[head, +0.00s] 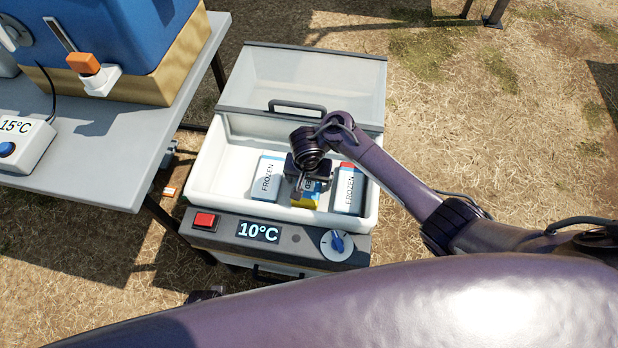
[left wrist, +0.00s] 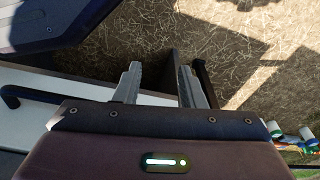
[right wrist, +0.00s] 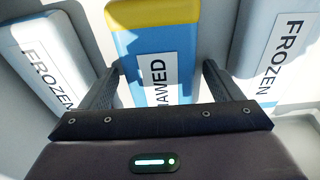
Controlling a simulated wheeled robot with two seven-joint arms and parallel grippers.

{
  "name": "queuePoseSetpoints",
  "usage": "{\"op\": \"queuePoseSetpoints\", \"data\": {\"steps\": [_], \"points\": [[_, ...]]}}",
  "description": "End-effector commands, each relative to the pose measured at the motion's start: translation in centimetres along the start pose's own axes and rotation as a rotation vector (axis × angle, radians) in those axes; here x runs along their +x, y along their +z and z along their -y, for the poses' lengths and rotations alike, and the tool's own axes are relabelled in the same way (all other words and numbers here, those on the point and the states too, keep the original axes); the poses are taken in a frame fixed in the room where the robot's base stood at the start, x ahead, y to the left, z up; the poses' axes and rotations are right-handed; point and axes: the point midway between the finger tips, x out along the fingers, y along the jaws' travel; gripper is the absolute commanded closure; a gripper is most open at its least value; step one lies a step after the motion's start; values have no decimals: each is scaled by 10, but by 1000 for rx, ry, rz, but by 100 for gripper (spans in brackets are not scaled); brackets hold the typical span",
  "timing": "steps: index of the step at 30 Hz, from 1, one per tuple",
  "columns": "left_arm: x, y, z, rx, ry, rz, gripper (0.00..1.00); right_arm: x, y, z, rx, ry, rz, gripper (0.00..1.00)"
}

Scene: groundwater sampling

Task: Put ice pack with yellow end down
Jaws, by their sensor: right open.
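The ice pack with the yellow end (head: 311,200) is in the white cooler box, between two other packs. In the right wrist view the pack (right wrist: 153,45) is blue and white, with its yellow end at the top and a label ending in "AWED". My right gripper (head: 299,184) points down over it and hides part of it in the head view. Its fingers (right wrist: 161,75) are open, one on each side of the pack, with no clear grip. My left gripper (left wrist: 160,82) is open and empty, above the ground beside a pale surface.
The cooler (head: 205,175) has its lid (head: 300,80) open and shows 10°C. A FROZEN pack (head: 266,182) lies left, and a red-ended FROZEN pack (head: 349,190) lies right. A grey table (head: 110,160) with a blue box (head: 130,30) stands left.

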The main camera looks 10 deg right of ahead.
Motion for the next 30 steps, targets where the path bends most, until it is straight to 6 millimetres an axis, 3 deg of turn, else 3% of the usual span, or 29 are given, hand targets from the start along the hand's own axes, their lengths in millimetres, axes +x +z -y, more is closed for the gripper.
{"op": "queuePoseSetpoints", "data": {"steps": [5,11,24,30], "points": [[-2,-1,0,0,-1,-6,64,-6,-1,0,2,-1,0,15],[13,26,3,-5,-6,8,64,-27,-1,1,1,-2,0,15],[20,121,2,5,-4,50,64,-93,0,1,0,-2,2,15],[13,150,2,9,-4,60,64,-116,0,1,1,-3,2,15]]}}
